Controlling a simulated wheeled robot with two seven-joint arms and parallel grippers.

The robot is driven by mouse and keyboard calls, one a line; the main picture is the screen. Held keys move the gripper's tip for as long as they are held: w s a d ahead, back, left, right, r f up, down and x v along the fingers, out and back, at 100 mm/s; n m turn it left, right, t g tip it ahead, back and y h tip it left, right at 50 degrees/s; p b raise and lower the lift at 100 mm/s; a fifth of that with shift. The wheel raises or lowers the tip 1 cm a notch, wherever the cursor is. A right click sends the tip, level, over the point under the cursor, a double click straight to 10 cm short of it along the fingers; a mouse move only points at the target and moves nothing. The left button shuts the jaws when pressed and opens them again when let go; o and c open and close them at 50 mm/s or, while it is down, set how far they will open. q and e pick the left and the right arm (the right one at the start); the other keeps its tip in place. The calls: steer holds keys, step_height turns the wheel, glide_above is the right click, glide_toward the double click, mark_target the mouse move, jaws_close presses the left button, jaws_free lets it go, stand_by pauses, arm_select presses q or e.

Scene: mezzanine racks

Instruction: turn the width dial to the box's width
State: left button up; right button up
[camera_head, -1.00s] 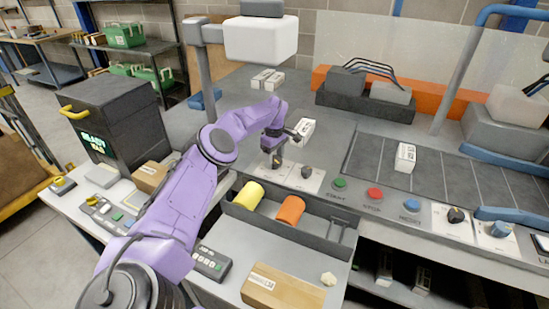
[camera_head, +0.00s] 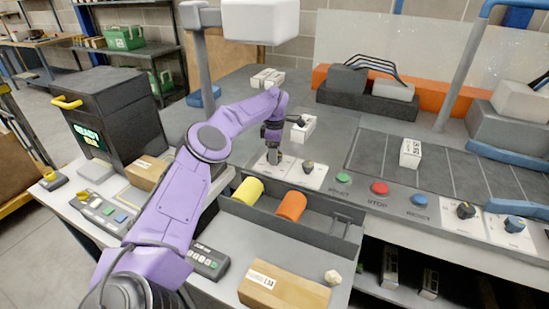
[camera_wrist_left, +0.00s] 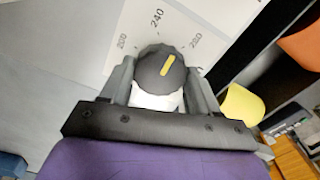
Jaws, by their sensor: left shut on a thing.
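The dial (camera_wrist_left: 152,66) is a dark round knob with a yellow pointer mark on a white scale plate, seen in the left wrist view. Its scale shows 200, 240 and 280. The pointer aims between 240 and 280. My left gripper (camera_wrist_left: 160,88) is shut on this knob, with one finger on each side. In the head view my left gripper (camera_head: 273,150) reaches down to the left one of two dials on a white panel. A brown box (camera_head: 300,292) with a white label lies on the front table; the label is too small to read surely. My right gripper is out of view.
A second dial (camera_head: 307,168) stands just right of the held one. A tray holds a yellow cylinder (camera_head: 248,191) and an orange cylinder (camera_head: 291,206). Green, red and blue buttons line the edge to the right. A white box (camera_head: 303,127) stands close behind my gripper.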

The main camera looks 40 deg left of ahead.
arm_select(q)
steer(key=n+b, duration=0.1)
steer(key=n, duration=0.3)
steer(key=shift+f+n+b, duration=0.2)
steer(key=shift+n+b, duration=0.1)
steer(key=shift+b, duration=0.1)
steer(key=n+b, duration=0.1)
steer(key=n, duration=0.4)
steer(key=shift+b, duration=0.35)
steer(key=n+b, duration=0.1)
steer(key=n, duration=0.5)
steer(key=shift+b, duration=0.4)
steer(key=n+b, duration=0.2)
steer(key=n, duration=0.3)
steer(key=n+b, duration=0.1)
steer(key=n, duration=0.4)
steer(key=shift+n+b, duration=0.35)
steer(key=shift+n, duration=0.05)
steer(key=n+b, duration=0.1)
steer(key=n, duration=0.4)
steer(key=shift+r, duration=0.1)
steer(key=n+b, duration=0.1)
steer(key=n, duration=0.8)
steer(key=shift+n, duration=0.7)
